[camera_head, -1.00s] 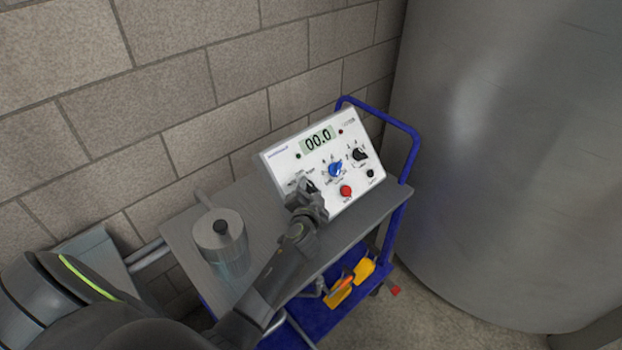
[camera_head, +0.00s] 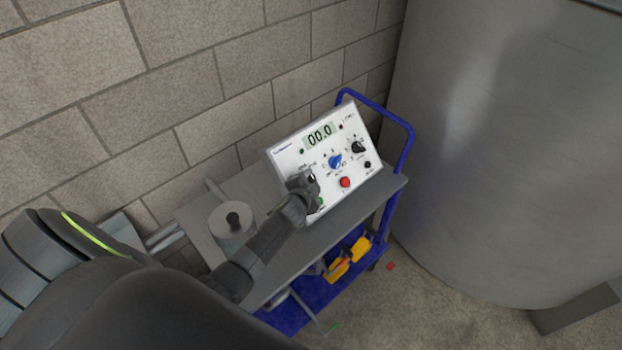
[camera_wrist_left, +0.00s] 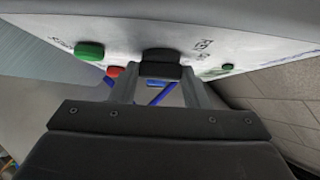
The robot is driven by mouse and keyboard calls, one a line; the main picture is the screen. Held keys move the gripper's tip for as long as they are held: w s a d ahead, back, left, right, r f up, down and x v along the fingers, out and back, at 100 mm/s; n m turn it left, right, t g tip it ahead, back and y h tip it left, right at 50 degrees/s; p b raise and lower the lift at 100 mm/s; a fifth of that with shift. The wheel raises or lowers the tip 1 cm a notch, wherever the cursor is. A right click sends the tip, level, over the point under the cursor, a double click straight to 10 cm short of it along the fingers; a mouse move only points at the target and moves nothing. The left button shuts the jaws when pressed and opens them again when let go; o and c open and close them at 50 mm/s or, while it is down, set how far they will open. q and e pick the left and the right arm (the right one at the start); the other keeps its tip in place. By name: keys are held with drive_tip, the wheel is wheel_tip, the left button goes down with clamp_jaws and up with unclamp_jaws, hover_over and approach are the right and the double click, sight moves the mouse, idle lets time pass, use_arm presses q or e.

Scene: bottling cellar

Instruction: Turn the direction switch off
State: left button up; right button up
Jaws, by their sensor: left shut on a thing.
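The control panel (camera_head: 289,157) is a white sloped box on the cart, with a display reading 00.0. My left gripper (camera_head: 311,182) is at the panel's lower left. In the left wrist view its two fingers (camera_wrist_left: 160,88) are shut on a black knob (camera_wrist_left: 160,56), which I take for the direction switch; its lettering is too small to read. In the head view the gripper hides most of this knob, so its pointer setting cannot be told. My right gripper is not in view.
A blue knob (camera_head: 335,161), red button (camera_head: 345,182), green button (camera_wrist_left: 89,50) and another black knob (camera_head: 358,147) sit near. A metal canister (camera_head: 231,225) stands on the cart top (camera_head: 335,222). A large steel tank (camera_head: 500,150) stands right; a block wall (camera_head: 150,110) is behind.

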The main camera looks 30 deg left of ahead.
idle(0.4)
use_arm(q)
drive_tip(key=o, duration=1)
drive_tip(key=shift+s+d+r, duration=0.1)
drive_tip(key=shift+s+r, duration=0.1)
drive_tip(key=shift+s, duration=0.5)
drive_tip(key=shift+r+b+v, duration=0.2)
drive_tip(key=shift+b+v, duration=0.65)
drive_tip(key=shift+v, duration=7.1)
drive_tip(key=shift+w, duration=0.1)
